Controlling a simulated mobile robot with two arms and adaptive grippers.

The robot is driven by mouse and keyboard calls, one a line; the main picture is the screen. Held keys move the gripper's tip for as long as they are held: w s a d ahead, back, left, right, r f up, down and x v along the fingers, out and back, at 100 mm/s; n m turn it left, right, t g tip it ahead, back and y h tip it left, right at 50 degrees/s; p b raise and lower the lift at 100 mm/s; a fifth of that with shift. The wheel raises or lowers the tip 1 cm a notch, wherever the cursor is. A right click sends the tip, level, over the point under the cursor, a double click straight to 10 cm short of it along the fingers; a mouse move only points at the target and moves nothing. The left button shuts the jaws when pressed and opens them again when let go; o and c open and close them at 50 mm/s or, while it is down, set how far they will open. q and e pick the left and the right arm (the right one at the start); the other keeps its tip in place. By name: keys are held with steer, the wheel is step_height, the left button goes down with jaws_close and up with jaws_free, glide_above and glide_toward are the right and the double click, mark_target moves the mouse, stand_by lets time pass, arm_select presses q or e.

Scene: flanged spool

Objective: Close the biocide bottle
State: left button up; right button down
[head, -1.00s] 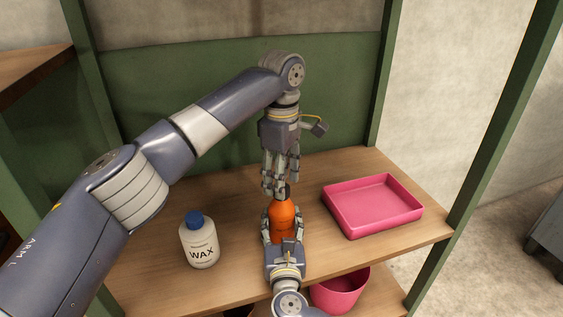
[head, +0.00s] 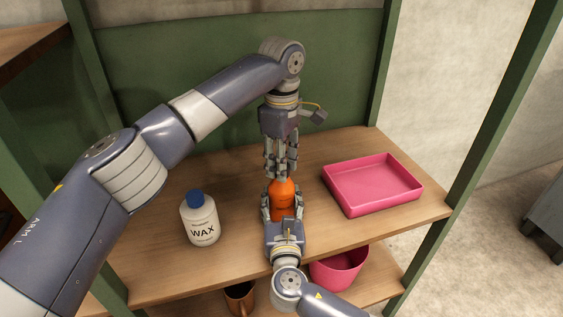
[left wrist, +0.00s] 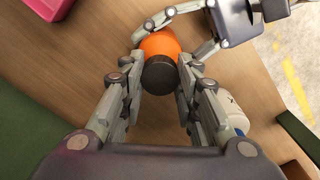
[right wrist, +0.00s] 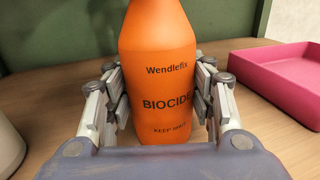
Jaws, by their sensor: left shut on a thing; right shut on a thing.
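The orange biocide bottle (head: 283,204) stands upright on the wooden shelf; its printed label shows in the right wrist view (right wrist: 160,85). My right gripper (head: 283,212) is shut around the bottle's body, a finger on each side. My left gripper (head: 280,176) points down from above and is shut on the dark cap (left wrist: 159,75), which sits between its fingers at the bottle's top. The orange shoulder shows just beyond the cap in the left wrist view. The fingers hide the join, so I cannot tell how far the cap is seated.
A white wax bottle (head: 200,222) with a blue cap stands to the left. A pink tray (head: 372,205) lies to the right. On a lower shelf are a pink bin (head: 340,268) and a copper-coloured mug (head: 240,298). A green panel is behind.

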arm_select(q)
steer(key=m, duration=1.2)
steer(key=shift+f, duration=0.1)
steer(key=m, duration=0.7)
steer(key=shift+m, duration=0.4)
steer(key=m, duration=1)
steer(key=shift+m, duration=0.3)
steer(key=o, duration=1.2)
steer(key=shift+c, duration=0.2)
